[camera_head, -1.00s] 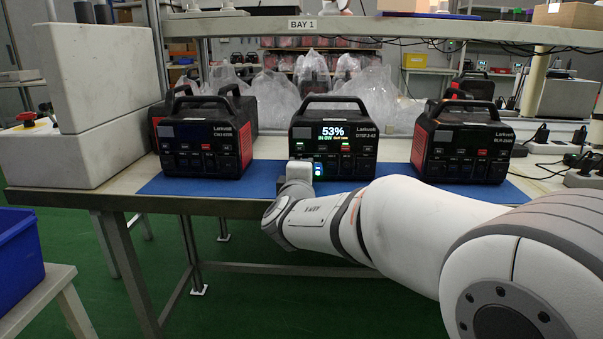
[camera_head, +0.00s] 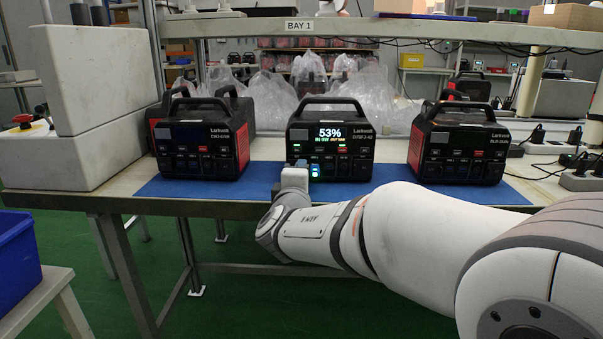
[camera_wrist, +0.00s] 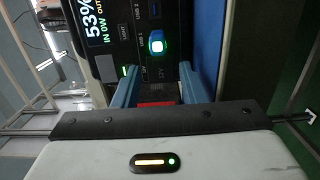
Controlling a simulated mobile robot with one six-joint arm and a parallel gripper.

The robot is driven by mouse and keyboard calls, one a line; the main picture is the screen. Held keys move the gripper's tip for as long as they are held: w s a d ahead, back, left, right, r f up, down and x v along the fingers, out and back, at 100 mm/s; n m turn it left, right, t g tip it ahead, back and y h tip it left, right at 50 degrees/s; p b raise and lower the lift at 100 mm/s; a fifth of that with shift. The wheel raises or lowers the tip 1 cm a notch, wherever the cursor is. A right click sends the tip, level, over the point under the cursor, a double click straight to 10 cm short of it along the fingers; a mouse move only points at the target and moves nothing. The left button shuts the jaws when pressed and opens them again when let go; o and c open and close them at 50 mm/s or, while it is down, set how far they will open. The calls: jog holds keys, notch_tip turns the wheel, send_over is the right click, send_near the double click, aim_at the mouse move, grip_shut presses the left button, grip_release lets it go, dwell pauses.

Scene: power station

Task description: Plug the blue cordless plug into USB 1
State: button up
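The blue plug (camera_wrist: 157,43), with a lit pale centre, sits at a port on the front of the middle power station (camera_wrist: 108,60). The small label beside it seems to read USB 1; a port marked USB 2 (camera_wrist: 155,9) is above it in the wrist view. In the head view the plug shows as a blue glow (camera_head: 315,171) low on the middle station (camera_head: 331,128), whose screen reads 53%. My gripper (camera_wrist: 160,80) is open, its two blue fingers apart and the space between them empty. The plug lies beyond the fingertips.
Similar black stations stand to the left (camera_head: 200,135) and right (camera_head: 460,140) on the blue mat (camera_head: 225,186). A light block (camera_head: 90,70) and red button (camera_head: 22,119) are at the left. A shelf (camera_head: 240,27) runs above. Cables and adapters (camera_head: 582,180) lie at the right.

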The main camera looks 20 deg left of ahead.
jog(key=s, duration=0.3)
jog(key=s+d+p, duration=0.1)
jog(key=s, duration=0.1)
jog(key=shift+s, duration=0.3)
jog(key=d+r+m+g+h+p, duration=0.35)
jog(key=d+p, duration=0.35)
jog(key=d, duration=0.4)
jog(key=d+r+m+g+h+p, duration=0.2)
jog(key=d+r+m+h+p, duration=0.4)
jog(key=d, duration=0.6)
jog(key=s+d+r+m+g+p, duration=0.35)
jog(key=s+d+g+p, duration=0.25)
jog(key=s+d+p, duration=0.45)
jog(key=s+r+m+g+y+p, duration=0.3)
jog(key=s+r+m+y+p, duration=0.3)
jog(key=p, duration=0.9)
jog(key=s+r, duration=0.2)
jog(key=s, duration=0.2)
jog(key=shift+s+r+m+g+y, duration=0.3)
jog(key=shift+r+m+g+y, duration=0.05)
jog(key=shift+r+m, duration=0.05)
